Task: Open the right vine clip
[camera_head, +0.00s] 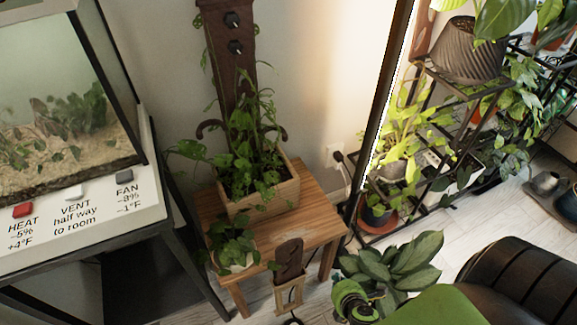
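A dark brown trellis post (223,75) rises behind a leafy vine (250,150) in a wooden planter box (265,196). A curved brown clip (277,131) shows at the right of the post and a similar one (208,126) at the left. Leaves cover parts of both, and I cannot tell whether the right clip is open or shut. My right arm is low at the right. Its green and black end (352,302) is at the bottom edge, well below and to the right of the clips. Its fingers cannot be made out. My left gripper is out of view.
The planter stands on a wooden table (318,232) with a smaller potted plant (236,250) at its front. A terrarium (75,100) stands left. A plant rack (425,180) stands right, behind a dark upright edge (380,105). A broad-leaved plant (405,258) is near my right arm.

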